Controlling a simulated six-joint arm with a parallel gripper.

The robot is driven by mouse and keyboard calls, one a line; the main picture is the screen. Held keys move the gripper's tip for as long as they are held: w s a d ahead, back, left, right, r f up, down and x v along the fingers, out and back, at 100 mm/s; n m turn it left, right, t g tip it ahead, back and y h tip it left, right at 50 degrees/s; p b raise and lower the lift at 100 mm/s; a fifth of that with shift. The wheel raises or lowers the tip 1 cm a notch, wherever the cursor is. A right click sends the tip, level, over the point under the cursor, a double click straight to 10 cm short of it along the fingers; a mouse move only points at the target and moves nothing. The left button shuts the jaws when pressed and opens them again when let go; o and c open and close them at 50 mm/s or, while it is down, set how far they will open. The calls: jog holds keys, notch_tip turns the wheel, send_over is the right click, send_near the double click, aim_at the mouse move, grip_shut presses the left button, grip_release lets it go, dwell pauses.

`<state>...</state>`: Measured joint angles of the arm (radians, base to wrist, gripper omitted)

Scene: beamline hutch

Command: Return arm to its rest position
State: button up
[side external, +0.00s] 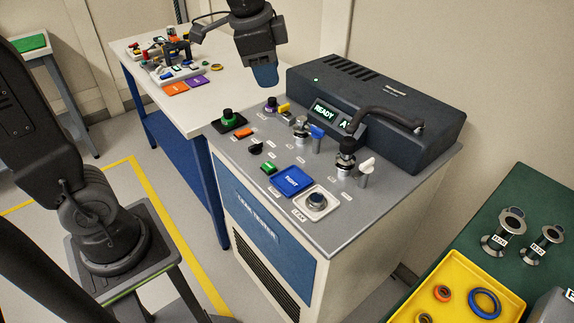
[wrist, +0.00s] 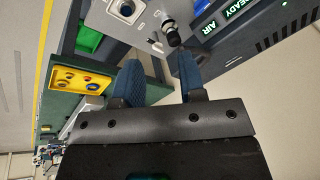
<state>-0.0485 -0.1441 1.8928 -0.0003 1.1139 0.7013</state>
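My gripper (side external: 265,77) hangs in the air above the back of the leak tester bench (side external: 310,222), with its blue fingers pointing down. In the wrist view, the two blue fingertips of my gripper (wrist: 157,72) stand apart with nothing between them, so it is open and empty. The dark tester unit (side external: 375,105) on the bench has a lit display reading READY; the letters AIR show in the wrist view. The fingers appear clear of the bench's knobs and valves.
A white table (side external: 205,105) with small parts, orange and purple cards stands behind. A black hose fitting (side external: 347,150) and blue-handled valve (side external: 317,135) rise from the bench. A yellow tray (side external: 470,265) with rings and metal flanged fittings (side external: 506,230) are on the green table at right.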

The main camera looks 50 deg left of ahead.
jog(key=s+d+f+n+t, duration=0.1)
jog(key=s+f+n, duration=0.1)
jog(key=s, duration=0.5)
jog(key=s+f+n+t, duration=0.1)
jog(key=s+f+n, duration=0.2)
jog(key=s+n, duration=0.2)
jog(key=s, duration=0.2)
jog(key=shift+s+d+f, duration=0.25)
jog(key=shift+s+d, duration=0.1)
jog(key=shift+s, duration=0.05)
jog(key=shift+o, duration=0.2)
dwell(0.5)
